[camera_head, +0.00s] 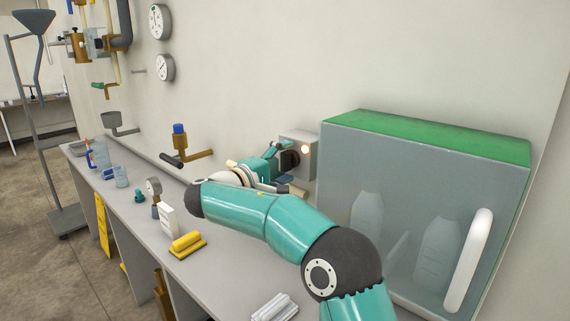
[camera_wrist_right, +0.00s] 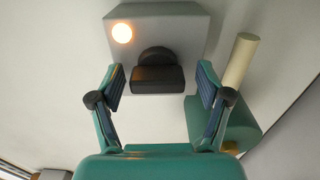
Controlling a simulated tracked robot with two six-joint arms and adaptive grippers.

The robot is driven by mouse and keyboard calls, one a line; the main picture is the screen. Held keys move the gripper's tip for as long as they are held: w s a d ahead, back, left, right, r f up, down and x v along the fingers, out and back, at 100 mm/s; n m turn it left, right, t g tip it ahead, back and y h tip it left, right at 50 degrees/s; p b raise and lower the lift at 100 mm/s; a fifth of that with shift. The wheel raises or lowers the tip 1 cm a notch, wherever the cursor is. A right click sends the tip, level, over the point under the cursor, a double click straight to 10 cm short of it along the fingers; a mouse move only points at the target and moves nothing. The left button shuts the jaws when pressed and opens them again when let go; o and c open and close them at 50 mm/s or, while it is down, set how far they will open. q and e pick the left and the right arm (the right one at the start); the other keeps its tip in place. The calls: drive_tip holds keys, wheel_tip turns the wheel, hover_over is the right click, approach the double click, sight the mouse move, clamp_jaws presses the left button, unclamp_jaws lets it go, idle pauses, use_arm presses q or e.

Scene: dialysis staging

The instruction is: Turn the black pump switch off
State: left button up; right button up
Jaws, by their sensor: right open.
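The pump switch box is a grey block on the wall (camera_head: 311,143) with a lit orange-white lamp (camera_head: 306,149). In the right wrist view the box (camera_wrist_right: 185,30) shows its glowing lamp (camera_wrist_right: 122,33) at upper left and the black switch (camera_wrist_right: 157,79), a dark knob with a wide bar lying level. My right gripper (camera_wrist_right: 161,82) is open, with one finger on each side of the black bar and a narrow gap at both sides. In the head view my right gripper (camera_head: 283,163) is at the box and partly covers the switch. My left gripper is not in view.
A clear-fronted cabinet with a green top (camera_head: 440,135) and white handle (camera_head: 468,260) stands right of the box. A blue-topped tap (camera_head: 180,140) juts from the wall at left. A yellow block (camera_head: 187,243) and a white card (camera_head: 167,221) sit on the grey bench.

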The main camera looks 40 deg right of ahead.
drive_tip(key=a, duration=1.2)
drive_tip(key=shift+s, duration=0.45)
drive_tip(key=shift+f, duration=0.15)
